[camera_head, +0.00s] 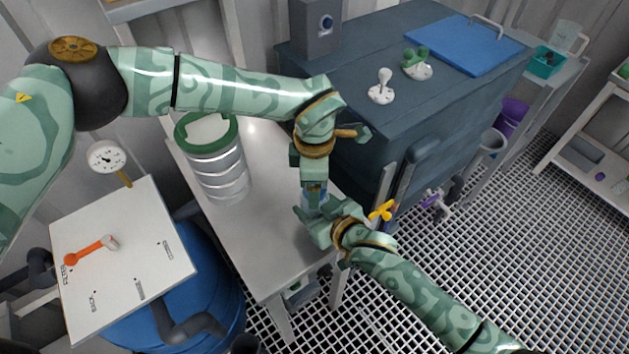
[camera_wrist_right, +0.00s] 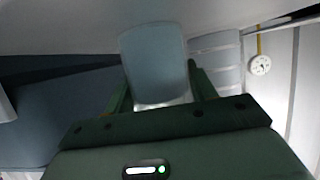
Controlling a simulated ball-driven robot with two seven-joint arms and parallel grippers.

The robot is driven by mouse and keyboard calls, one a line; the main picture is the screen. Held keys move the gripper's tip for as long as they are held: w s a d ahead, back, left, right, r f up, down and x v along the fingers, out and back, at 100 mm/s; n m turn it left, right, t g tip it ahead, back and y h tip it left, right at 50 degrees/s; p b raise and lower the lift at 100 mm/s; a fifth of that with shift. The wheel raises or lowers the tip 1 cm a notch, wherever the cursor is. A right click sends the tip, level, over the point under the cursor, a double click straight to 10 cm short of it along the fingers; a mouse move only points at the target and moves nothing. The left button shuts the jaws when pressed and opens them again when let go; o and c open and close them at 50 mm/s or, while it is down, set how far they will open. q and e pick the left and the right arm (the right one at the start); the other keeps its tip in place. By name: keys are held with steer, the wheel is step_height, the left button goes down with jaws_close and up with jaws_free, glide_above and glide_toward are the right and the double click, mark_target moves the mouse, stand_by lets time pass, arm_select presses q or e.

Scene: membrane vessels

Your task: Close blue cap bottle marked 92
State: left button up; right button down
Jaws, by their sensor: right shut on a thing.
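My left gripper (camera_head: 313,180) points down above the metal bench, in the middle of the head view. Just under and between its fingers shows a small bluish piece of the bottle (camera_head: 315,197); I cannot make out the cap or the number 92. My right gripper (camera_head: 318,222) comes from the lower right and is shut on the bottle, directly below the left gripper. In the right wrist view a pale blue-grey translucent body, the bottle (camera_wrist_right: 155,62), stands between the two green fingers. Whether the left fingers grip the cap is hidden.
A ribbed metal canister with a green rim (camera_head: 212,160) stands on the metal bench (camera_head: 262,190), left of my grippers. A dark tank (camera_head: 405,95) with knobs is behind on the right. A white panel with an orange lever (camera_head: 120,262) is at lower left.

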arm_select(q)
step_height(320, 180, up, 11)
steer(key=shift+r, duration=0.15)
arm_select(e)
steer(key=shift+c, duration=2.1)
jaws_free()
arm_select(q)
step_height(320, 180, up, 6)
steer(key=p, duration=0.5)
steer(key=shift+s, duration=0.15)
arm_select(e)
steer(key=v, duration=1.6)
steer(key=shift+s, duration=0.15)
steer(key=shift+d+r, duration=0.1)
